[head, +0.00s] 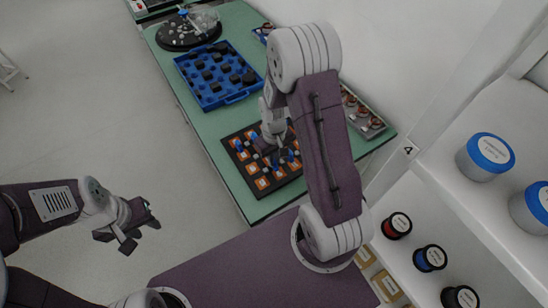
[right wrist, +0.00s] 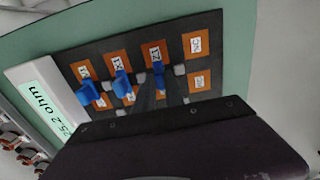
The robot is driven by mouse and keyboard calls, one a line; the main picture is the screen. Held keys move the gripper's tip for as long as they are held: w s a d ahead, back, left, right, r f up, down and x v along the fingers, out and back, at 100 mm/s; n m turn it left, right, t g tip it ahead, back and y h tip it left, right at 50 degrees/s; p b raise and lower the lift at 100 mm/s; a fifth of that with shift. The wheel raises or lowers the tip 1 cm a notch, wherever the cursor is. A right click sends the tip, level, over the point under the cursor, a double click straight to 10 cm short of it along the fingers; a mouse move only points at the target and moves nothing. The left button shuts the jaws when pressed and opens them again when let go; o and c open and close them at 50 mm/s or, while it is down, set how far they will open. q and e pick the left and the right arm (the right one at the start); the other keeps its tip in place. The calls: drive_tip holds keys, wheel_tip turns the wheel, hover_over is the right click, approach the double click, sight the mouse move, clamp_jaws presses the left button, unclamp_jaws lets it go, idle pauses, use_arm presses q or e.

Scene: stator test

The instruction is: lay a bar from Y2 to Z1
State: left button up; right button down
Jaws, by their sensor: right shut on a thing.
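The dark terminal board (head: 237,171) with orange labelled plates and metal posts lies on the green bench; it also shows in the right wrist view (right wrist: 225,60). My right gripper (head: 278,150) is low over the board. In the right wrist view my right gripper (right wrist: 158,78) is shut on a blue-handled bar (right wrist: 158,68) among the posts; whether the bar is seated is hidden. Two more blue-handled bars (right wrist: 88,92) (right wrist: 121,82) stand on the board to its left. Most labels are too small to read surely. My left gripper (head: 135,225) is open and empty, over the floor.
A white meter (right wrist: 45,100) beside the board reads 25.2 ohm. A blue tray (head: 215,75) of dark parts and a round black stand (head: 188,30) lie farther up the bench. A grey tray (head: 362,112) is right of my arm. Spools (head: 430,257) and blue-lidded tubs (head: 485,157) stand on white shelves.

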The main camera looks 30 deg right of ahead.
drive_tip(key=c, duration=1.3)
unclamp_jaws()
drive_tip(key=shift+c, duration=0.2)
wheel_tip(320, 180, up, 9)
